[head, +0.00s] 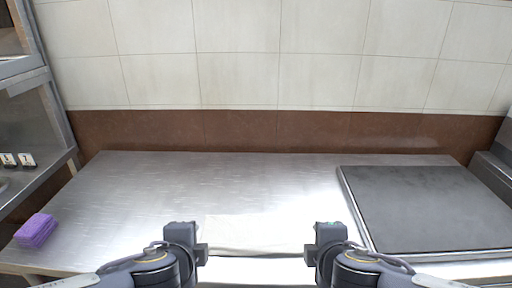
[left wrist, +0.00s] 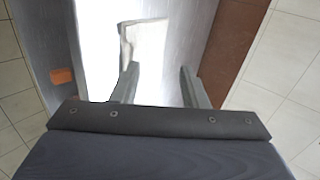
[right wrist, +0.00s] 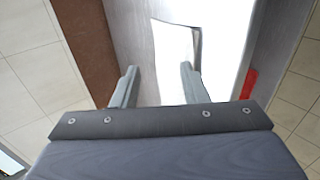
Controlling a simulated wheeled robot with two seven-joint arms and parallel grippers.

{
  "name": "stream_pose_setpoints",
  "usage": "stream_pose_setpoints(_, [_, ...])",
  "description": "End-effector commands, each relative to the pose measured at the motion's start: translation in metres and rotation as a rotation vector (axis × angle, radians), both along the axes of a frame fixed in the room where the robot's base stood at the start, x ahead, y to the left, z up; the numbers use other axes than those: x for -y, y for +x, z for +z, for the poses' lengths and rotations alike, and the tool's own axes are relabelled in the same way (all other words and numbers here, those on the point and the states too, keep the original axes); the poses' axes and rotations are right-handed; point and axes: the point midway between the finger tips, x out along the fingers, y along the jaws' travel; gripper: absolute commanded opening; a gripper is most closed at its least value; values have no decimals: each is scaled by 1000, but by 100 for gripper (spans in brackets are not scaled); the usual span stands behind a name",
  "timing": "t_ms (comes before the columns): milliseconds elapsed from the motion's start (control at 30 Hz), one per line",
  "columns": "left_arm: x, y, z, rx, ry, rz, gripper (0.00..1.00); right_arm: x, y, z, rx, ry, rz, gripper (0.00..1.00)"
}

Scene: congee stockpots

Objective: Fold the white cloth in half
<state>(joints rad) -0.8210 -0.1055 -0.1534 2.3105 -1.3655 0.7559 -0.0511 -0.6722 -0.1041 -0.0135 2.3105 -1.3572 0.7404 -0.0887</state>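The white cloth (head: 255,232) lies flat on the steel table between my two grippers in the head view. It is hard to tell from the bright glare around it. One edge of the cloth shows in the left wrist view (left wrist: 148,50), and part of it shows in the right wrist view (right wrist: 174,55). My left gripper (head: 204,254) is at the left of the cloth; its fingers are apart and empty in the left wrist view. My right gripper (head: 308,254) is at the right of the cloth, with its fingers apart and empty in the right wrist view.
The steel table (head: 140,190) is clear at the back and left. A dark flat plate (head: 430,205) with a metal rim covers the right side. A tiled wall stands behind.

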Motion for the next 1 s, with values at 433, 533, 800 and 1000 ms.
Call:
stream_pose_setpoints(433, [-99,-127,29,-467,-903,908,40,100,-127,30,-448,908,-934,40])
stream_pose_setpoints(533, [-91,-148,43,-524,-1116,1049,40,92,-147,43,-513,1127,-1078,40])
stream_pose_setpoints(800, [-76,-162,59,-577,-1358,1174,33,76,-162,59,-578,1380,-1202,33])
stream_pose_setpoints(1000, [-75,-162,58,-579,-1358,1173,7,76,-162,58,-580,1380,-1201,7])
